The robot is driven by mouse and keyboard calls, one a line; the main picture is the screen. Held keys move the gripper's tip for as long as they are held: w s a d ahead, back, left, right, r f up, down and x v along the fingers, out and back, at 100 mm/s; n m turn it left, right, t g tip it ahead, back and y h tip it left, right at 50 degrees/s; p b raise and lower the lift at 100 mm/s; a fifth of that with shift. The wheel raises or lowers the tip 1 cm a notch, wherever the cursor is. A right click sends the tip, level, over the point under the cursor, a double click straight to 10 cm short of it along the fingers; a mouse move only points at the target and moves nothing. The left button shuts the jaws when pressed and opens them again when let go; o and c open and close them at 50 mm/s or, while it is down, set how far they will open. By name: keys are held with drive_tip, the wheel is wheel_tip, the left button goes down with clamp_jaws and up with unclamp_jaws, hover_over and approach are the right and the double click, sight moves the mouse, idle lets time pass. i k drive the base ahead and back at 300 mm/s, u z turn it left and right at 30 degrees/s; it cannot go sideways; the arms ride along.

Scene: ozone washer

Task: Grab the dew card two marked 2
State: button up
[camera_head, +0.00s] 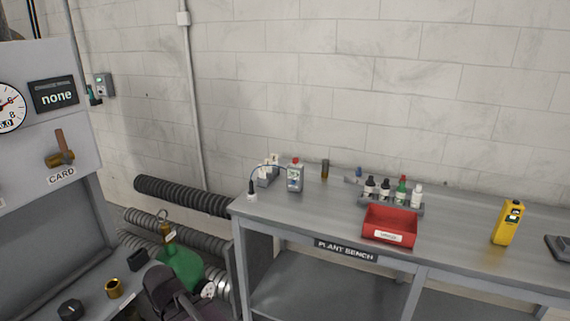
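Small white cards (273,158) stand upright in a grey holder (266,179) at the back left corner of the plant bench. Their markings are too small to read, so I cannot tell which one is marked 2. A dark part at the bottom of the view looks like my gripper (172,289), in front of a green vessel and apart from the cards. Its fingertips cannot be made out, nor whether it holds anything.
The plant bench (460,265) carries a bottle with a red cap (295,176), a rack of several small bottles (410,208), a red tray (390,227) and a yellow meter (508,222). A green vessel (182,264) stands left of the bench. A grey panel with a CARD label (62,176) is far left.

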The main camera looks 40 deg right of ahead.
sight(267, 162)
drive_tip(key=z, duration=1.2)
drive_tip(key=k, duration=0.9)
drive_tip(key=u, duration=0.05)
drive_tip(key=i, duration=0.7)
